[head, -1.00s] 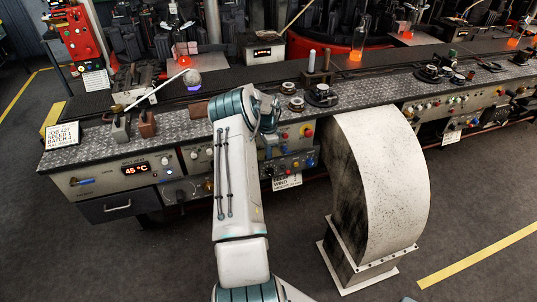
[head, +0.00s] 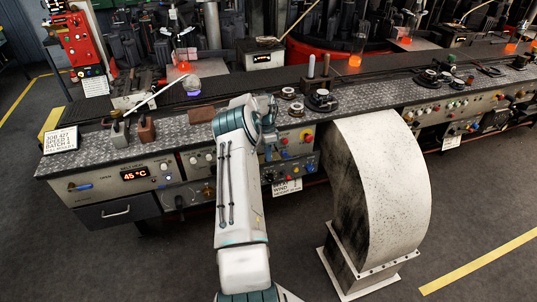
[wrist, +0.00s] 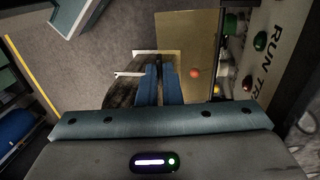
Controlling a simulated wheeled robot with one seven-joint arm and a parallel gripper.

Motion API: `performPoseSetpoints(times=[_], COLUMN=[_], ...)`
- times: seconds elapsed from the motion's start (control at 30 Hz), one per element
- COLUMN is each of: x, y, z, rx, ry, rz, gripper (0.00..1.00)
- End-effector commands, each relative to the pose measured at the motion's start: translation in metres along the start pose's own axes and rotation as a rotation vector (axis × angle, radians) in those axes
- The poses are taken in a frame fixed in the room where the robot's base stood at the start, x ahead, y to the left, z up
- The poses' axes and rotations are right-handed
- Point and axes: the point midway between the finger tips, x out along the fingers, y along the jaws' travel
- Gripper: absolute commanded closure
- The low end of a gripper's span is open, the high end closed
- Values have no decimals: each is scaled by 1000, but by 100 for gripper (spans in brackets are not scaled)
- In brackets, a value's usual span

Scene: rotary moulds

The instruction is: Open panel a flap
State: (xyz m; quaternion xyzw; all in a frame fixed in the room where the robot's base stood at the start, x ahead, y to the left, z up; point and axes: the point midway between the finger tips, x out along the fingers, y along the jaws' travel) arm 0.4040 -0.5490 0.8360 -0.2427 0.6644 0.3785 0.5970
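My gripper (head: 268,152) is at the front face of the long bench, beside a control panel (head: 288,170) with several knobs and buttons. In the wrist view its two blue fingers (wrist: 159,84) lie side by side, close together, with nothing clearly held between them. A tan plate (wrist: 196,30) with a small orange round knob (wrist: 195,72) lies just beyond and right of the fingertips. I cannot tell whether this plate is the panel a flap; no such label is readable.
A large curved white duct (head: 388,180) stands on the floor just right of my arm. The bench top (head: 205,125) carries blocks, rings and tools. A grey drawer (head: 117,211) is at the bench's left end. A "RUN TR..." sign (wrist: 284,50) is at right in the wrist view.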

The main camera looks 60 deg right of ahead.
Motion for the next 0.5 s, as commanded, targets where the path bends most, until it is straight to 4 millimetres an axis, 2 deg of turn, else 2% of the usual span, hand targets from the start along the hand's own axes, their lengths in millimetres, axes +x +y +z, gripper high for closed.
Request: performPoseSetpoints(times=[0.03, 0.07, 0.1, 0.37, 0.5], x=[1, 1, 1, 0, -10], y=[1, 1, 1, 0, 0], z=[0, 0, 0, 0, 0], rx=[1, 1, 1, 0, -1], ry=[-2, -2, -2, -1, -1], rz=[5, 5, 4, 1, -1], gripper=[84, 76, 73, 73, 73])
